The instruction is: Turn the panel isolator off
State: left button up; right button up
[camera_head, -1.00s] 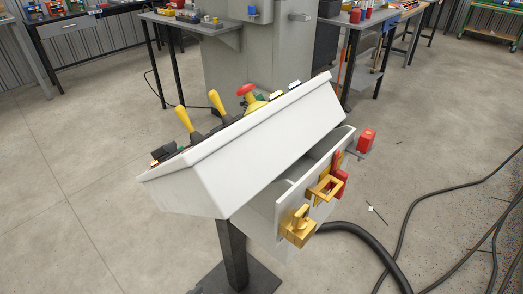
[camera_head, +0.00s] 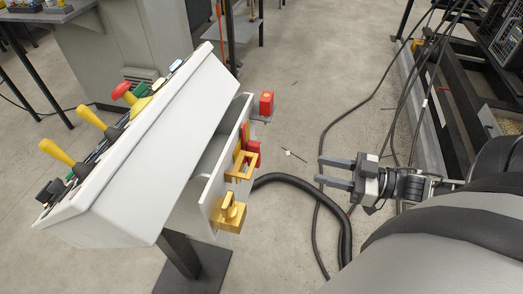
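A white sloped control panel (camera_head: 150,150) stands on a dark post. Its right-hand side plate carries a yellow block with a raised grip (camera_head: 230,212), a yellow frame-shaped part (camera_head: 242,166) and a red part (camera_head: 253,148) behind it. I cannot tell for sure which of these is the isolator, or its setting. My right gripper (camera_head: 321,170) comes in from the right, its two grey fingers apart and empty. It is over the floor, to the right of the side plate and touching none of these parts. My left gripper is not in view.
A red block (camera_head: 266,104) sits on a bracket at the plate's far end. Yellow levers (camera_head: 56,152) and a red knob (camera_head: 121,90) stand on the panel's far side. A thick black hose (camera_head: 335,205) and cables lie on the floor. A dark rack (camera_head: 455,110) stands at right.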

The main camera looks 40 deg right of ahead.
aim_at(260, 154)
jog(key=shift+y, duration=0.3)
jog(key=x, duration=1.5)
jog(key=shift+w+a+r+b, duration=0.2)
jog(key=shift+w+r+b, duration=0.05)
jog(key=shift+r+b, duration=0.05)
jog(key=shift+n, duration=0.3)
grip_shut()
